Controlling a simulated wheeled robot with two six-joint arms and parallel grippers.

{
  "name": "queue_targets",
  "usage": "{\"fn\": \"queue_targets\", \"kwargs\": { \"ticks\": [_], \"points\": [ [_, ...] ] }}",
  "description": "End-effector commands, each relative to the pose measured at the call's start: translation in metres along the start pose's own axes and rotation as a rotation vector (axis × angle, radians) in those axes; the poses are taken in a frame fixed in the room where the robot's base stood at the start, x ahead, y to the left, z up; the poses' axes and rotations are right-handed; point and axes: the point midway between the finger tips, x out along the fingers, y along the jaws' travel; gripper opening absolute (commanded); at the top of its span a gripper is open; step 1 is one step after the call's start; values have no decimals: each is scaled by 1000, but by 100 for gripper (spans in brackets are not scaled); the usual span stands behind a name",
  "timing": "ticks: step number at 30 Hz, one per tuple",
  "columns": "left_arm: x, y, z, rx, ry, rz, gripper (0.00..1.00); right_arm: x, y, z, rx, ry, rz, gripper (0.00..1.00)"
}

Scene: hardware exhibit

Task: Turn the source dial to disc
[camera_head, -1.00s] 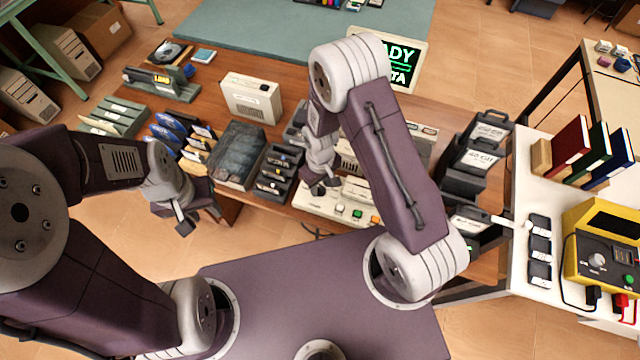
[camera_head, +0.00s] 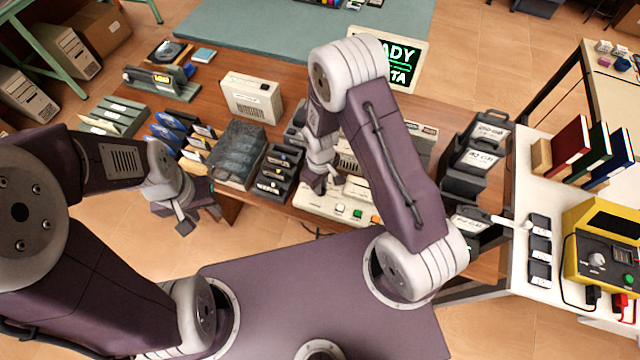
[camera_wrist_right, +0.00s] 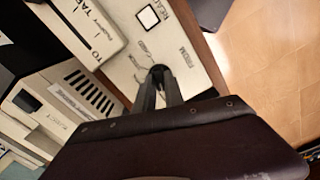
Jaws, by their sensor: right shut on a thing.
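The cream control panel (camera_head: 301,201) is at the table's front edge in the head view, with lit buttons to the right of my right gripper (camera_head: 321,186). In the right wrist view, the right gripper (camera_wrist_right: 158,78) points down with its fingertips together on a small dark dial (camera_wrist_right: 158,70). The word FROM and smaller position labels surround it. The fingers hide most of the dial, so its pointer and setting cannot be told. My left gripper (camera_head: 184,222) hangs apart from the panel, before the table's front left; its jaw gap is unclear.
A monitor (camera_head: 404,64) with green text stands behind the right arm. A black disk rack (camera_head: 276,171) is left of the panel. Black cases (camera_head: 484,150) stand to the right. In the wrist view, a slotted unit (camera_wrist_right: 75,100) and a square white button (camera_wrist_right: 148,17) lie close to the fingers.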

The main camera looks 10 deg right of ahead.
Motion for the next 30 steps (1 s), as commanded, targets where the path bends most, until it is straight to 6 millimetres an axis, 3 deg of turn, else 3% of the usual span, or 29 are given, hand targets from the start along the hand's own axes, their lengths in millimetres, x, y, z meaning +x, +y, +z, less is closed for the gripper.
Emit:
{"fn": "queue_targets", "kwargs": {
  "ticks": [15,30],
  "points": [
    [-1,0,0,0,0,0,36,-1,0,1,-393,-2,-1,0],
    [-1,0,0,0,0,0,36,-1,0,0,-558,-1,0,0]
  ]
}}
